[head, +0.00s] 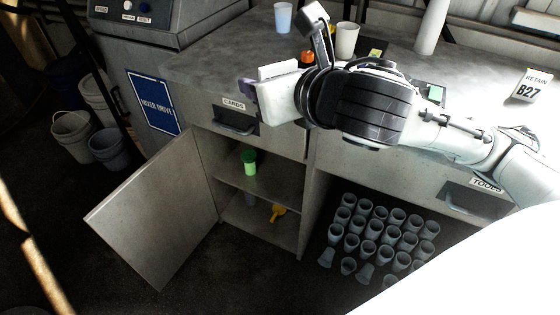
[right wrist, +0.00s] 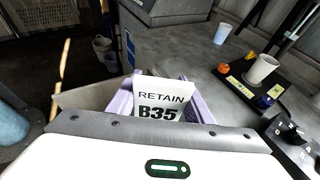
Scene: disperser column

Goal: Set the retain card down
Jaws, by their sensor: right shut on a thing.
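The retain card (right wrist: 162,100), white and printed "RETAIN B35", stands between the lilac fingers of my right gripper (right wrist: 158,98) in the right wrist view. The gripper is shut on it. In the head view my right gripper (head: 246,88) is over the front left part of the grey counter (head: 205,67), above the drawer labelled "CARDS". The card cannot be made out clearly there. Another retain card (head: 531,86), printed "B27", stands at the right end of the counter. My left gripper is not in view.
A dark tray (right wrist: 246,90) with small coloured items holds the mug. The cabinet door (head: 155,215) hangs open below. The counter's left part is clear.

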